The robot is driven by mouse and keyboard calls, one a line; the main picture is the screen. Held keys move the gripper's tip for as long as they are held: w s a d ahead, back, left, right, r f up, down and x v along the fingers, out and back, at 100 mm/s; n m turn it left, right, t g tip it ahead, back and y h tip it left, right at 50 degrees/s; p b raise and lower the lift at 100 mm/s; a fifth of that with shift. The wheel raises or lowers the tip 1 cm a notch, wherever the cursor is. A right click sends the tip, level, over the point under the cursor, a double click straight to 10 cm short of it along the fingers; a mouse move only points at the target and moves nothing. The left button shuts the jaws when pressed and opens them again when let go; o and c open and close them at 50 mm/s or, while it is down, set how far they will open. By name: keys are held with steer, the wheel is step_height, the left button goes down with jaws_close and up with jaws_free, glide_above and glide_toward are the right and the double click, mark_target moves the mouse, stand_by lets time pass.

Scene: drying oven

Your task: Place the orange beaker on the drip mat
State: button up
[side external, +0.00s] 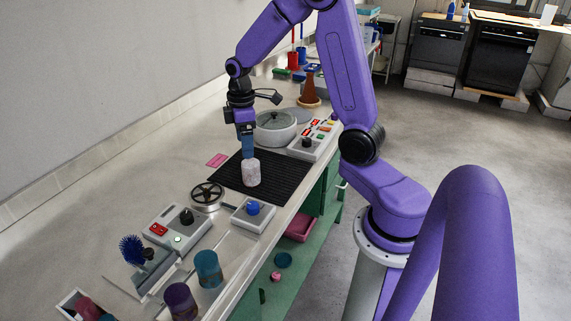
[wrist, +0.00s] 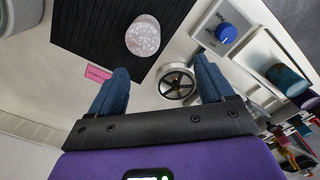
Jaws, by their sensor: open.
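The black ribbed drip mat (side external: 285,185) lies on the bench; it also shows in the wrist view (wrist: 85,40). A pale pinkish-white speckled beaker (side external: 251,174) stands on the mat, and it shows between and beyond my fingers in the wrist view (wrist: 143,37). No beaker looks clearly orange; a brown-orange conical flask (side external: 310,88) stands at the far end of the bench. My gripper (side external: 247,153) is open and empty, with its blue fingers pointing down near the pale beaker. In the wrist view my gripper (wrist: 163,75) has its fingers wide apart, touching nothing.
A lidded white pot (side external: 275,128) and a control box (side external: 316,138) stand behind the mat. A handwheel (side external: 207,194) and blue-knob box (side external: 253,211) stand in front. Teal (side external: 208,268) and purple (side external: 180,301) beakers are near the front end. Bare bench lies to the left.

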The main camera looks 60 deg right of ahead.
steer(key=s+a+r+n, duration=0.2)
steer(key=s+a+r, duration=0.2)
steer(key=s+a, duration=0.8)
steer(key=s+a+r+n, duration=0.1)
steer(key=s+a+n, duration=0.1)
steer(key=s, duration=1.1)
steer(key=shift+s+a, duration=0.15)
steer(key=shift+a, duration=0.75)
